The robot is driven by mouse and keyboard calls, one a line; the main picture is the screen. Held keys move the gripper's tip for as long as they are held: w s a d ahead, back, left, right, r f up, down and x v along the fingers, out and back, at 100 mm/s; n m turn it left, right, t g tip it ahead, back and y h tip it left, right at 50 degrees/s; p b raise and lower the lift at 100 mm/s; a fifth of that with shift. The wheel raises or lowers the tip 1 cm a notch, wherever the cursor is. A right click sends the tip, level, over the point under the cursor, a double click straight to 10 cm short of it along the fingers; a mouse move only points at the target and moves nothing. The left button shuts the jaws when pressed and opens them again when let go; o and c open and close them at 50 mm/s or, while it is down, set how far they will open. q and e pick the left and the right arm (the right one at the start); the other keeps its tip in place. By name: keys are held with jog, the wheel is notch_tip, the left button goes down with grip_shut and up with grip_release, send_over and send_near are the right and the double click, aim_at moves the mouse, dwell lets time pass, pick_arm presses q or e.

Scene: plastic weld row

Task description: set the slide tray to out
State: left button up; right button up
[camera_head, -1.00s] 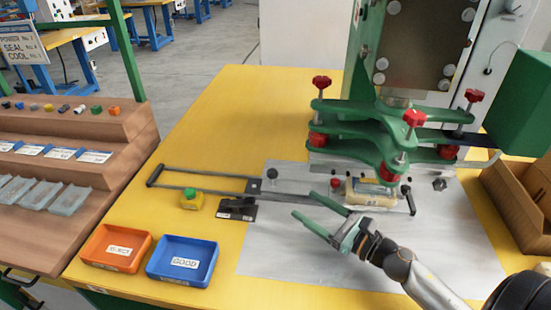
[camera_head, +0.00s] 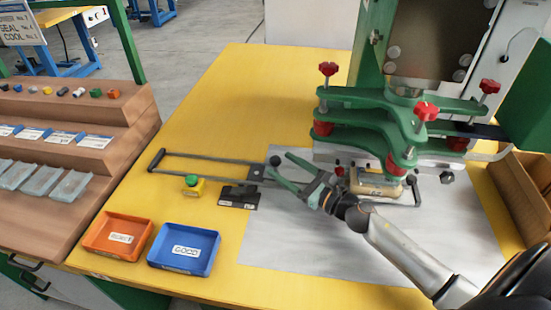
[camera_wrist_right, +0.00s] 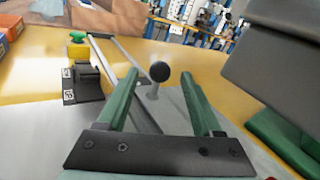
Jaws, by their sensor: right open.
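The slide tray's dark rail frame (camera_head: 205,158) sticks out to the left of the green press (camera_head: 400,115) in the head view. A black ball knob on a short post (camera_wrist_right: 160,72) stands by the rails' inner end. A beige block (camera_head: 378,184) sits at the press, below its green plates. The tray's own body is hard to make out, partly behind my right arm. My right gripper (camera_head: 277,165) is open at the knob, which shows between the two green fingers in the right wrist view; I see no grip on it. My left gripper is out of view.
A black labelled block (camera_head: 239,196) and a yellow-green piece (camera_head: 193,186) lie just in front of the rails. An orange tray (camera_head: 117,236) and a blue tray (camera_head: 184,249) stand at the front left. The back of the yellow table is clear.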

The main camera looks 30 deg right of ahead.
aim_at(275, 161)
jog(key=shift+x, duration=1.8)
grip_shut()
